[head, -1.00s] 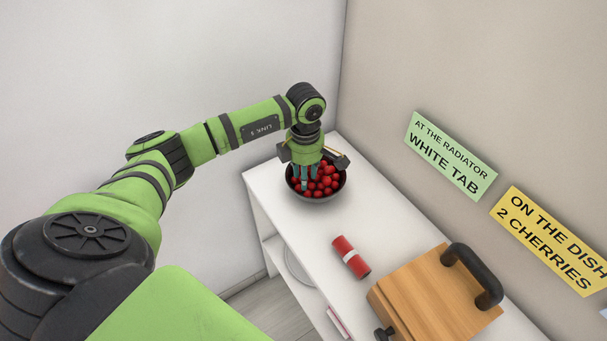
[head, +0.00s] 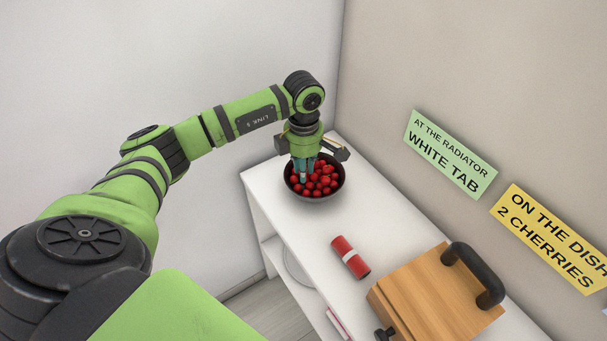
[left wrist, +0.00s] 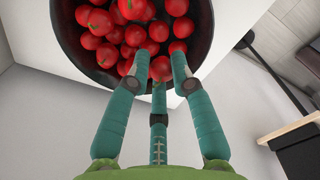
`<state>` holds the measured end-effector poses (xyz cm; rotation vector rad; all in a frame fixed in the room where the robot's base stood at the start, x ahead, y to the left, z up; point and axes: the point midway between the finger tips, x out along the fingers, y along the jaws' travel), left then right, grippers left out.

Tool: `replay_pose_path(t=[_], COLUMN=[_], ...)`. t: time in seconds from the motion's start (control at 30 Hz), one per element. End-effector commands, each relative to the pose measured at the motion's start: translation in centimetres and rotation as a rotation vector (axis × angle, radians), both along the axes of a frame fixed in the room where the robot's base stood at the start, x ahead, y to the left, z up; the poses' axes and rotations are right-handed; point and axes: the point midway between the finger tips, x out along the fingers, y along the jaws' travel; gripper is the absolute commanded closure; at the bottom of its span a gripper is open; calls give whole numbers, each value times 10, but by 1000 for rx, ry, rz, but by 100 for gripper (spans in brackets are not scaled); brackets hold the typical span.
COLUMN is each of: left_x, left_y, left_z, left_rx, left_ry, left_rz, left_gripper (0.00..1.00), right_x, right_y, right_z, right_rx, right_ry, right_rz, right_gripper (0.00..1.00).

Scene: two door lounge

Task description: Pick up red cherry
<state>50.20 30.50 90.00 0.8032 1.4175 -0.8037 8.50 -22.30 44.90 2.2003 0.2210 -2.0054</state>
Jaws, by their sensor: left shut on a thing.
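Several red cherries (head: 322,180) fill a dark round bowl (head: 318,199) at the far end of the white shelf unit. They also show in the left wrist view (left wrist: 131,35), heaped in the bowl. My left gripper (head: 303,178) points down over the left part of the bowl. Its teal fingers are shut on one red cherry (left wrist: 160,68), seen between the fingertips in the left wrist view. That cherry is mostly hidden in the head view. Whether it is clear of the heap I cannot tell. My right gripper is not in view.
A white shelf unit (head: 375,212) stands along the wall. Green (head: 450,154) and yellow (head: 553,238) signs hang on the wall.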

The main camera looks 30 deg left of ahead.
Motion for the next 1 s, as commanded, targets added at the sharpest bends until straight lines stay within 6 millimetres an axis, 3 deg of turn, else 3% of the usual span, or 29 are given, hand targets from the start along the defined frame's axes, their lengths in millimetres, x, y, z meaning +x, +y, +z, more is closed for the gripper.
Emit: replay_pose_path(t=[0.07, 0.4, 0.57, 0.73, 1.0], left_x=[2, -6, -8, -10, -11], left_y=[1, -76, -101, -114, -116], left_z=[14, 60, 76, 84, 86], left_rx=[2, -1, -1, 0, 1], left_ry=[-8, -6, -4, -1, 1], left_rz=[-2, -6, -5, -1, 0], left_gripper=[89, 90, 90, 90, 90], right_x=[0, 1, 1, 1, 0], right_y=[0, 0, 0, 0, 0], right_z=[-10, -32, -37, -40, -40], right_rx=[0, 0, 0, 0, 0], right_ry=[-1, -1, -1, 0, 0], right_rz=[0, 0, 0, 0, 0], right_gripper=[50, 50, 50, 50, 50])
